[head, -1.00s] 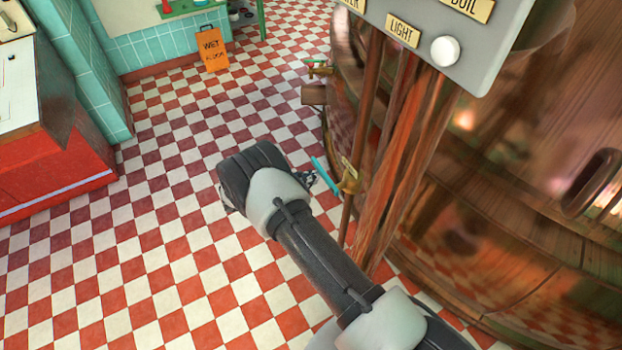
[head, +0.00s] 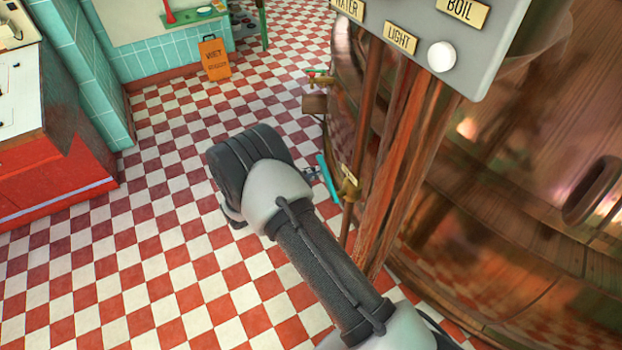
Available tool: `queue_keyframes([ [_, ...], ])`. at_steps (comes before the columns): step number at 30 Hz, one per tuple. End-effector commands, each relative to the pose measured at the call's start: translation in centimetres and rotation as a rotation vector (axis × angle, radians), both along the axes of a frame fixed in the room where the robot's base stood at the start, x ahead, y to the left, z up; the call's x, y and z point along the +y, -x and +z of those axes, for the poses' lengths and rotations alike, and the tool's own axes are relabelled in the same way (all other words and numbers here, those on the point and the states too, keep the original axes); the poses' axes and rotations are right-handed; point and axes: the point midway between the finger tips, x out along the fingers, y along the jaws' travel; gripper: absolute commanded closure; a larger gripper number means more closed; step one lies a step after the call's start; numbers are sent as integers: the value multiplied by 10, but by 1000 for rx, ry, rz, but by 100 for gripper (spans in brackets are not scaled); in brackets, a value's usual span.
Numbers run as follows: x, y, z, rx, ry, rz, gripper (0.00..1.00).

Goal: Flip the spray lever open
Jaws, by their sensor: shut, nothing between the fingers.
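The spray lever (head: 327,177) is a thin teal bar on a brass valve (head: 350,184) with a small plate, on a pipe beside the copper kettle. The lever slants steeply down to the right. My gripper (head: 311,173) shows only as a small dark and grey tip just left of the lever. The rest of it is hidden behind my wrist. It is shut with nothing in it. I cannot tell whether the tip touches the lever.
Copper pipes (head: 396,165) and the large kettle (head: 480,190) stand close on the right. A grey panel (head: 432,30) with labels and a white knob hangs above. Checkered floor (head: 170,220) is open on the left.

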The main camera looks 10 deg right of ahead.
Motion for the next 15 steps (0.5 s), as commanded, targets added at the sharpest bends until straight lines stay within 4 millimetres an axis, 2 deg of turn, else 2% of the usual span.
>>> queue_keyframes([
  [4,-2,5,11,-132,-42,-1,100],
  [15,-8,25,36,-128,-39,-3,100],
])
